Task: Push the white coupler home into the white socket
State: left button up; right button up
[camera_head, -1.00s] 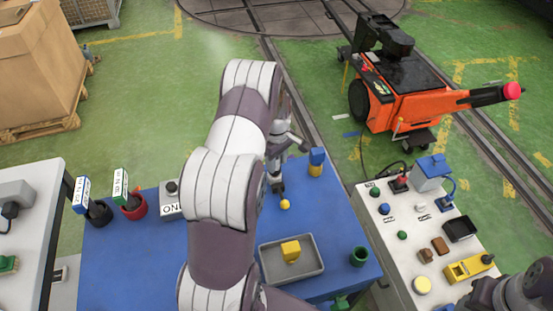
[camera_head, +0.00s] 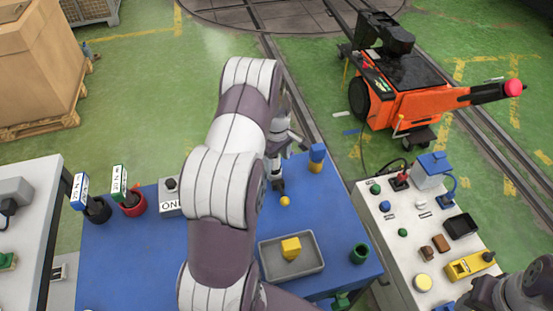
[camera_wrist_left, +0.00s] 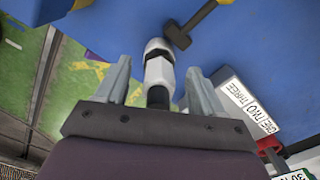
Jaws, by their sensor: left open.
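My left gripper (camera_head: 277,184) hangs low over the blue table (camera_head: 323,208), partly hidden by my own arm in the head view. In the left wrist view its two grey fingers (camera_wrist_left: 157,88) are apart. A white cylindrical piece with black bands (camera_wrist_left: 157,68) shows between them, and it looks like the white coupler. I cannot tell whether the fingers touch it. I cannot make out the white socket or how the two parts meet. A small white part (camera_head: 421,205) lies on the white console at the right. My right arm shows at the lower right, its gripper out of view.
A grey tray (camera_head: 267,270) with a yellow block (camera_head: 291,248), a green cup (camera_head: 359,255) and a blue-and-yellow piece (camera_head: 316,158) are on the table. A lettered box (camera_head: 171,206) and red cup (camera_head: 133,206) stand left. An orange cart (camera_head: 410,105) stands beyond.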

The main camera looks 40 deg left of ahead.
pick_arm(q)
notch_tip(320, 180, up, 12)
jog(key=shift+r+b, duration=0.1)
jog(key=shift+b, duration=0.5)
